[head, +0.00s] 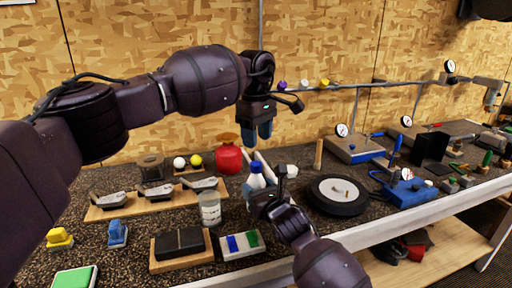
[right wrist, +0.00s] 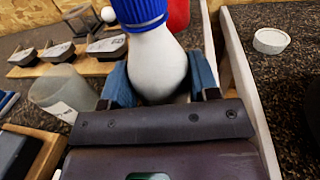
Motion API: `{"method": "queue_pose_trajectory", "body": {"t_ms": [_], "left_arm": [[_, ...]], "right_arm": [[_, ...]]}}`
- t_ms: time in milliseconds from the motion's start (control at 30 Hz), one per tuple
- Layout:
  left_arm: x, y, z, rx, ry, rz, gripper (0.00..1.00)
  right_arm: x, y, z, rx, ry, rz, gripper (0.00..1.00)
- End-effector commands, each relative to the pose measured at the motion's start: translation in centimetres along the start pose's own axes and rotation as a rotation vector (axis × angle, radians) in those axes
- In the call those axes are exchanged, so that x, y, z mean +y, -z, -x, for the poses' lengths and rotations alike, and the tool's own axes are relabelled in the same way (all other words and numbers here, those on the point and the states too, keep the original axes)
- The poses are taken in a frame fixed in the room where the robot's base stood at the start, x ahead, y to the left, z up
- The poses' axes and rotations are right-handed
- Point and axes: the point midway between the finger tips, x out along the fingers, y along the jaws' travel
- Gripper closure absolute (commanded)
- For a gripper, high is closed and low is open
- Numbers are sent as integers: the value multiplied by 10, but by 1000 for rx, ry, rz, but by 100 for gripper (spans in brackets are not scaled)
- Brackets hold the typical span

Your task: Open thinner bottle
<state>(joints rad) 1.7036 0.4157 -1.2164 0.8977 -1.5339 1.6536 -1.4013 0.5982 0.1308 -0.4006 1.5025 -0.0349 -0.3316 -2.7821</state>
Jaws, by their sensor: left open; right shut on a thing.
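The thinner bottle (head: 257,182) is white with a blue cap (head: 255,168) and stands upright near the middle of the bench. In the right wrist view the bottle (right wrist: 157,62) sits between the blue fingers of my right gripper (right wrist: 158,85), which is shut on its body. The ribbed blue cap (right wrist: 140,14) is on its neck, cut off by the top edge. My right gripper (head: 268,200) hides the bottle's lower part in the head view. My left gripper (head: 259,133) is open, with blue fingers pointing down, above and apart from the cap.
A red container (head: 228,158) stands behind the bottle, a clear cup (head: 210,209) to its left. A white round lid (head: 290,171) and a black wheel (head: 337,195) lie to its right. Golf club heads rest on a wooden board (head: 110,211). A dark block (head: 179,243) lies in front.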

Motion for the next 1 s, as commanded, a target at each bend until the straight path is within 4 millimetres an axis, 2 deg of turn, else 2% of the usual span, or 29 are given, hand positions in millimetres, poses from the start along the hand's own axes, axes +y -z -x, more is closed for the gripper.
{"method": "queue_pose_trajectory", "body": {"t_ms": [400,600,800,1000], "left_arm": [[0,1,3,10,3,-596,48],[-1,2,4,17,10,-834,48],[-1,3,4,18,15,-964,48],[-1,3,-6,17,17,-992,48]], "right_arm": [[0,0,0,1,0,0,100],[0,0,0,1,0,0,100],[0,0,0,1,0,0,100],[0,1,0,1,0,0,100]]}}
